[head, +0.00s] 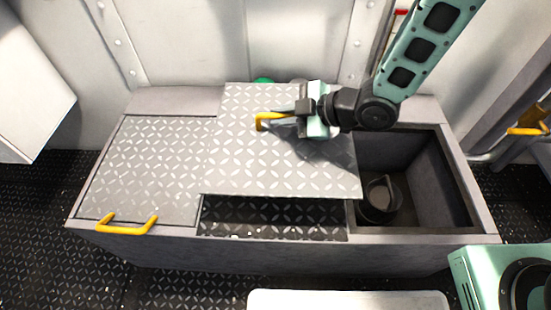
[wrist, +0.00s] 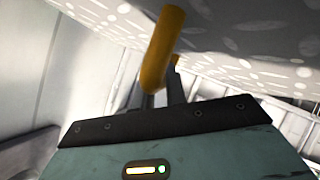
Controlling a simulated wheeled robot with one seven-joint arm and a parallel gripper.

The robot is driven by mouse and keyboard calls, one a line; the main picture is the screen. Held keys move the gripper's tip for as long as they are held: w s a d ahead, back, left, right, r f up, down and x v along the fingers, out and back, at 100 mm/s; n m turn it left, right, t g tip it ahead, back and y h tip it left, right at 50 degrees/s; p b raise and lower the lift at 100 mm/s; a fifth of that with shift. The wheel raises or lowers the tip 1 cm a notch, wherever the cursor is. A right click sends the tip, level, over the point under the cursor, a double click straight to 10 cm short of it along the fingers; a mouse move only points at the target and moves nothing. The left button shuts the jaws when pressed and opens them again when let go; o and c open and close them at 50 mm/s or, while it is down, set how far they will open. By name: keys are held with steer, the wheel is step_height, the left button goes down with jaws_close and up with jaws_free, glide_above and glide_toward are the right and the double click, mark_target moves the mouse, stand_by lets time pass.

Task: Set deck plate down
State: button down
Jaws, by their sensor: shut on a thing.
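The deck plate (head: 285,160) is a grey sheet with a raised tread pattern, held over the middle of the long grey box (head: 300,240). My gripper (head: 268,119) is shut on the plate's yellow handle (head: 260,122). In the wrist view the handle (wrist: 160,50) stands between the fingers, with the plate's patterned surface (wrist: 250,50) behind it. The plate hides most of the middle opening; a dark gap (head: 275,215) shows under its near edge. Its left edge overlaps or adjoins the left plate; I cannot tell if they touch.
A second tread plate (head: 145,170) with a yellow handle (head: 127,224) covers the box's left part. The right compartment (head: 430,180) is open and holds a dark round object (head: 380,199). A green item (head: 264,81) shows behind the plate. A pale wall stands close behind the box.

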mark_target(314, 144)
steer(key=shift+s+a+f, duration=0.15)
steer(key=shift+s+a, duration=0.05)
steer(key=shift+a, duration=0.2)
steer(key=shift+s+a+f, duration=0.15)
steer(key=shift+a, duration=0.25)
step_height(314, 144, down, 5)
steer(key=b, duration=0.2)
steer(key=shift+b, duration=0.3)
steer(key=shift+f+b, duration=0.85)
steer(key=shift+f, duration=1.2)
steer(key=shift+f, duration=0.1)
steer(key=c, duration=1.4)
jaws_free()
steer(key=shift+f, duration=0.1)
steer(key=shift+c, duration=0.2)
steer(key=shift+r, duration=0.25)
steer(key=p+v, duration=0.3)
steer(key=v, duration=0.9)
steer(key=shift+f+p, duration=0.15)
steer(key=shift+p, duration=0.15)
